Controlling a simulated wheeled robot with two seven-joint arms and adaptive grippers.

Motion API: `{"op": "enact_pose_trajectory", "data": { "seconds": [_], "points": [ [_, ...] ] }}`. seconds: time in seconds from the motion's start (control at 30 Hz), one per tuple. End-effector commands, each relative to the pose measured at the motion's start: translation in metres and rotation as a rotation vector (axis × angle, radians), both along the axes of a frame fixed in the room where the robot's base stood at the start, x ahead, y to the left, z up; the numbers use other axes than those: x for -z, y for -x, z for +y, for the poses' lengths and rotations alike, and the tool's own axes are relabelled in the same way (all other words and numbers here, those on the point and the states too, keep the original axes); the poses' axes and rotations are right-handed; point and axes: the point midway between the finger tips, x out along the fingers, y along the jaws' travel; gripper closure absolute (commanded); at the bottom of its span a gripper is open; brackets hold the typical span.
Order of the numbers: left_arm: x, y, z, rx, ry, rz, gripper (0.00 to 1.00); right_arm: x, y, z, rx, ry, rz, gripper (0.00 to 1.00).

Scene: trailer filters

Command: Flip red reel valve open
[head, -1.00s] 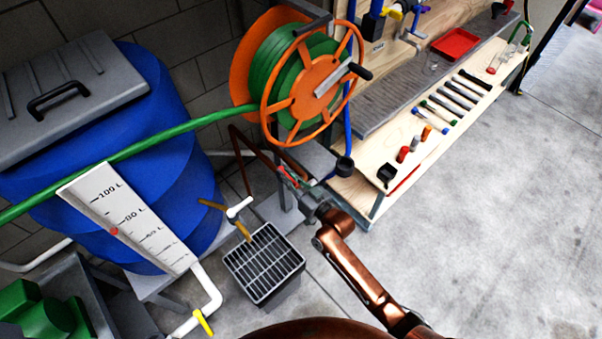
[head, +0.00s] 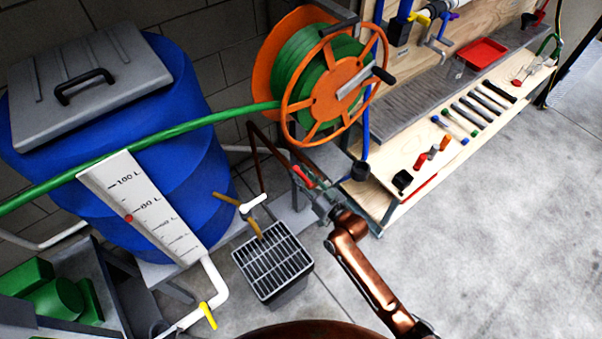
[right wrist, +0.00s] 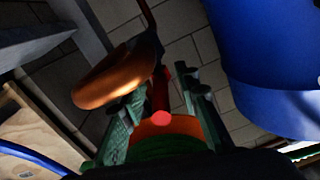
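The red reel valve handle (head: 303,176) is a small red lever below the orange reel (head: 292,118) with green hose. My right gripper (head: 316,192) is at the handle, its arm coming up from the lower right. In the right wrist view, the red handle (right wrist: 161,98) lies between the two green-grey fingers of my right gripper (right wrist: 163,115). The fingers stand apart with a gap on each side of the handle. The valve body is mostly hidden by the gripper. My left gripper is not in view.
A blue barrel (head: 185,130) with a grey lid stands at left, with a white level gauge (head: 148,205) in front. A grated drain box (head: 272,262) sits below the valve. A workbench (head: 455,150) with tools is at right. The floor at right is clear.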

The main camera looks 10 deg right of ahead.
Motion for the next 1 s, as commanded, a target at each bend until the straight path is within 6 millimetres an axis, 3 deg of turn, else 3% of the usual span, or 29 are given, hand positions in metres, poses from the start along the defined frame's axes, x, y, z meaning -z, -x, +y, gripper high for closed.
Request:
{"op": "enact_pose_trajectory", "data": {
  "seconds": [0.6,1.0],
  "points": [
    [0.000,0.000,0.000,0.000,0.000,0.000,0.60,0.001,0.091,-0.053,0.001,0.001,0.001,0.71],
    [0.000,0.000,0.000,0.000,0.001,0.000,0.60,0.000,0.102,-0.059,0.000,0.000,0.000,0.71]
  ]
}}
